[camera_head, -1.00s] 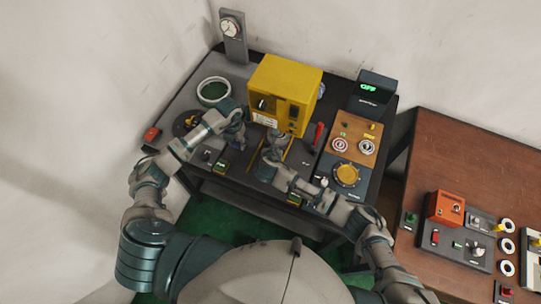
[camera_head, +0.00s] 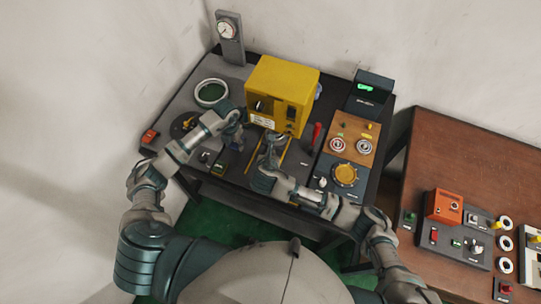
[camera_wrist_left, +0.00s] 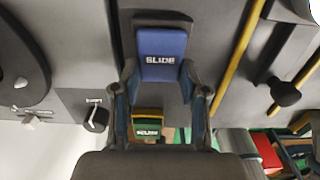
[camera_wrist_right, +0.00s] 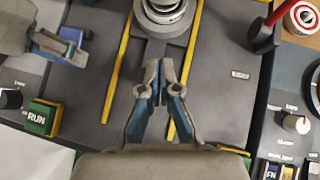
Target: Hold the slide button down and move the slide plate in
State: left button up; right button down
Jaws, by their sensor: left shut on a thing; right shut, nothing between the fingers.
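The blue slide button (camera_wrist_left: 162,45), labelled SLIDE, is on the dark panel of the left table. My left gripper (camera_head: 238,130) is shut on it, with its fingers (camera_wrist_left: 160,95) on either side of the blue piece. Whether the button is pressed down cannot be told. The slide plate (camera_wrist_right: 155,55) lies between two yellow rails and carries a round metal fixture (camera_wrist_right: 165,12). My right gripper (camera_head: 272,140) is shut and empty. In the right wrist view its fingertips (camera_wrist_right: 159,65) are at the near end of the plate's dark bar; contact cannot be told.
A yellow machine housing (camera_head: 282,88) stands behind the rails. A red lever (camera_head: 316,134) stands right of them. A green RUN button (camera_wrist_right: 42,116) is near the front edge. A round container (camera_head: 211,92) is at the back left. A brown table (camera_head: 460,160) is at the right.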

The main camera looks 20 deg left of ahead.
pick_arm(q)
jog(key=shift+a, duration=0.15)
jog(key=o, duration=1.2)
jog(key=shift+f, duration=0.1)
pick_arm(e)
jog(key=v, duration=0.2)
jog(key=shift+s+r, duration=0.15)
jog(key=shift+s, duration=0.1)
pick_arm(q)
notch_tip(320, 180, up, 12)
jog(key=shift+a+f, duration=0.1)
notch_tip(320, 180, up, 6)
jog(key=p, duration=0.4)
pick_arm(e)
notch_tip(320, 180, up, 5)
jog(key=shift+f, duration=0.25)
